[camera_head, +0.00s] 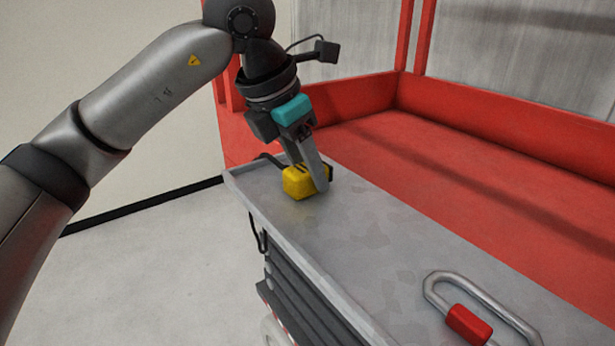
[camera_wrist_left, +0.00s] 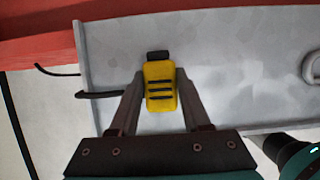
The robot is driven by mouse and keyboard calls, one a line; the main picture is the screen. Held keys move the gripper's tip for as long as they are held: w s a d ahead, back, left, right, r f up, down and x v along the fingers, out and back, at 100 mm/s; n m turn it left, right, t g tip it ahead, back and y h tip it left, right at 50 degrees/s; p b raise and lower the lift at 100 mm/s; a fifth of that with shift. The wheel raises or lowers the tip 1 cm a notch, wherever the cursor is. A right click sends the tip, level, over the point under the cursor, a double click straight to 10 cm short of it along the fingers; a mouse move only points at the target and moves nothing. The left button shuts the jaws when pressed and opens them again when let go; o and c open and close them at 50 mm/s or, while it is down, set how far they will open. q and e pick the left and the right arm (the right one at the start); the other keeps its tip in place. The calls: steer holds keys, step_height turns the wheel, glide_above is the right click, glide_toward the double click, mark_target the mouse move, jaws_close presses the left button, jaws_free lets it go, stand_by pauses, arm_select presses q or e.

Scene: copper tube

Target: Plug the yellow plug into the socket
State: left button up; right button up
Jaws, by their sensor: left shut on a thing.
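The yellow plug (camera_head: 298,182) is at the far left end of the grey metal top. In the left wrist view the plug (camera_wrist_left: 160,88) shows dark ribs and a black end pointing away from the gripper. My left gripper (camera_head: 309,178) is shut on the plug, with a finger on each side of it (camera_wrist_left: 160,100). I cannot tell whether the plug touches the surface. A black cable shows beside the plug at the left edge of the top. No socket can be made out in either view.
The grey top (camera_head: 375,240) belongs to a cart or bench beside a red-walled bay (camera_head: 480,180). A bent metal tube with a red sleeve (camera_head: 468,324) lies at the near right. The middle of the top is clear.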

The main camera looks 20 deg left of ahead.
arm_select(q)
jaws_close()
steer(key=shift+r, duration=0.15)
steer(key=shift+r, duration=0.55)
step_height(320, 180, up, 2)
steer(key=shift+r+b, duration=0.1)
steer(key=shift+b, duration=0.35)
steer(key=s+a+b, duration=0.5)
steer(key=s+a, duration=0.6)
steer(key=s, duration=0.3)
